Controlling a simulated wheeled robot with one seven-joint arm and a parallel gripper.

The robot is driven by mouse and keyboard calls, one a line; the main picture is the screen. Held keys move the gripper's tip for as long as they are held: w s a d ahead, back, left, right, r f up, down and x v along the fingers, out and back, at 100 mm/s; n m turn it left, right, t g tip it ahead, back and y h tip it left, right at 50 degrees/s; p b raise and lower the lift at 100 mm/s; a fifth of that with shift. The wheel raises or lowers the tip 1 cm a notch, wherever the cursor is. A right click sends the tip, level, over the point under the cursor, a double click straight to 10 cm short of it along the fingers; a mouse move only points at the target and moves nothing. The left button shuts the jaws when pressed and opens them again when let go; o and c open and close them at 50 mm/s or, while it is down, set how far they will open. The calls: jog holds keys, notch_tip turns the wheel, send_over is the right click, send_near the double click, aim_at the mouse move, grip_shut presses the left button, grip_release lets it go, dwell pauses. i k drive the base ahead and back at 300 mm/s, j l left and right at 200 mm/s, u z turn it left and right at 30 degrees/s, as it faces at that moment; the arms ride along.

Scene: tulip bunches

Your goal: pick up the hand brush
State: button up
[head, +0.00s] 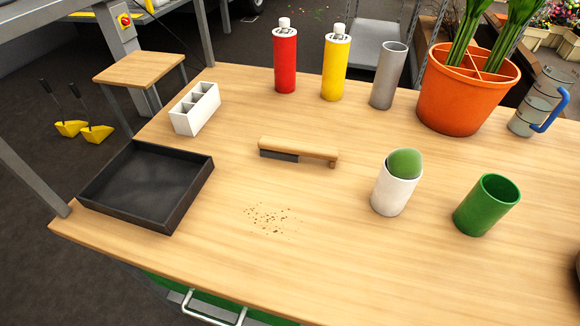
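The hand brush (300,148) lies on the wooden table (330,260), near the middle. It has a light wooden back and handle, with dark bristles under its left part. The handle points right, and its right end has a small downturned tip. Nothing touches the brush or covers it. My gripper is not in the head view.
A black tray (193,197) stands left. A white divided holder (178,118), red bottle (285,62), yellow bottle (334,68), grey cylinder (387,78) and orange pot (450,100) stand behind. A white cup (392,193) with a green ball and a green cup (478,215) stand right. Crumbs (270,218) lie in front.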

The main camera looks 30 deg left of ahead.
aim_at(271, 147)
jog(key=i+l, duration=0.75)
jog(key=l, duration=0.15)
jog(key=i+l+u, duration=0.1)
jog(key=u, duration=0.4)
jog(key=l+u, duration=0.15)
jog(key=u, duration=0.3)
jog(key=i+l+u, duration=0.1)
jog(key=u, duration=0.4)
jog(key=i+u, duration=0.1)
jog(key=u, duration=0.2)
jog(key=i+u, duration=0.15)
jog(key=u, duration=0.15)
jog(key=i, duration=0.2)
